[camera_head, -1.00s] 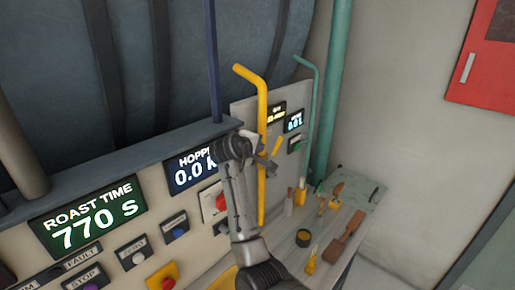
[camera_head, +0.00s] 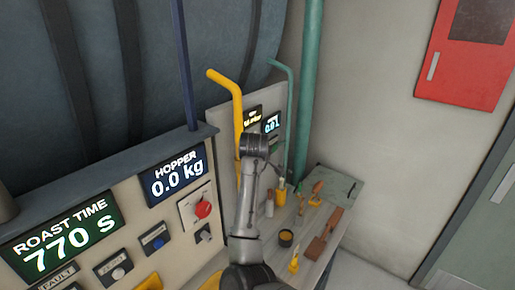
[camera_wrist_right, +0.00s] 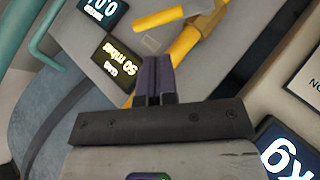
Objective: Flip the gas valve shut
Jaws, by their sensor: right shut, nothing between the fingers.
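The gas valve sits on the yellow gas pipe, which shows in the head view (camera_head: 227,86) and the right wrist view (camera_wrist_right: 190,43). Its yellow lever (camera_wrist_right: 168,14) shows at the top of the wrist view, angled away from the pipe rather than in line with it. In the head view my right arm hides the lever. My right gripper (camera_wrist_right: 155,60) is shut and empty, its dark fingertips just short of the pipe and lever in the wrist view. I cannot tell whether they touch. My left gripper is not in view.
A gas display (camera_wrist_right: 119,60) reads 50 mbar beside the pipe. A panel with a red knob (camera_head: 203,209) and a hopper display (camera_head: 176,177) stands left of my arm. A green pipe (camera_head: 291,110) rises on the right. A bench (camera_head: 318,262) below holds several brushes and tools.

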